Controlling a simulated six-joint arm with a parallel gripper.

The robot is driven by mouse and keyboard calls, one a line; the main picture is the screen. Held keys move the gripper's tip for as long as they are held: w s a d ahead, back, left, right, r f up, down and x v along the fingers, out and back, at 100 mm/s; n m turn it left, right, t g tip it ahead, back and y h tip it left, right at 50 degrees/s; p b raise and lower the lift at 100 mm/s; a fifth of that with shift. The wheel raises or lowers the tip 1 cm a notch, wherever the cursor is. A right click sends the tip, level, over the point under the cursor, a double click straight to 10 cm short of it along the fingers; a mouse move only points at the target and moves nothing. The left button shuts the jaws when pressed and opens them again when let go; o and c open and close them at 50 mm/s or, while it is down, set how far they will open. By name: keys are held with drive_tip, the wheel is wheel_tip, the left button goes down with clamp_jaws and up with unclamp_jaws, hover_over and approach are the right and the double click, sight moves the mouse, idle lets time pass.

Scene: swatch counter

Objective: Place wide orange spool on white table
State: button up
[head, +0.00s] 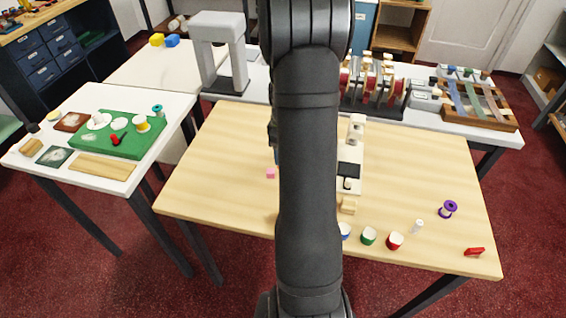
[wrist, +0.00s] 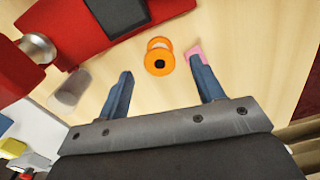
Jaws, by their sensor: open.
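The orange spool (wrist: 158,62) shows in the wrist view on the light wood tabletop, its end with a dark hole facing the camera. My gripper (wrist: 161,68) is open and empty. Its two blue-grey fingers stand apart, and the spool lies just ahead of the gap between their tips. I cannot tell the height gap. In the head view my arm hides the spool and most of the gripper. The white table (head: 178,108) stands at the left, apart from the wooden table (head: 220,150).
A pink block (wrist: 195,52) lies close beside the right finger. A red device (wrist: 60,28) and a grey cylinder (wrist: 68,88) are at the left. On the white table, a green mat (head: 100,145) holds several items; its right corner is bare. A purple spool (head: 448,208) stands far right.

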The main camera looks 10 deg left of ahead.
wheel_tip(320, 180, down, 5)
drive_tip(key=c, duration=1.1)
drive_tip(key=shift+r, duration=0.5)
drive_tip(key=r, duration=0.3)
drive_tip(key=shift+d+r, duration=0.35)
drive_tip(key=shift+d, duration=0.05)
drive_tip(key=s+d+r, duration=0.3)
drive_tip(key=d+r, duration=0.3)
drive_tip(key=d, duration=0.5)
drive_tip(key=w+d+m, duration=0.1)
drive_tip(key=w+m, duration=0.1)
drive_tip(key=m, duration=0.3)
drive_tip(key=w+d+f+m, duration=0.1)
drive_tip(key=w+m, duration=0.1)
drive_tip(key=m, duration=0.3)
drive_tip(key=w+d+f+m, duration=0.1)
drive_tip(key=w+m, duration=0.1)
drive_tip(key=m, duration=0.4)
drive_tip(key=shift+w+d+f, duration=0.1)
drive_tip(key=shift+w+f, duration=0.1)
drive_tip(key=shift+w, duration=0.2)
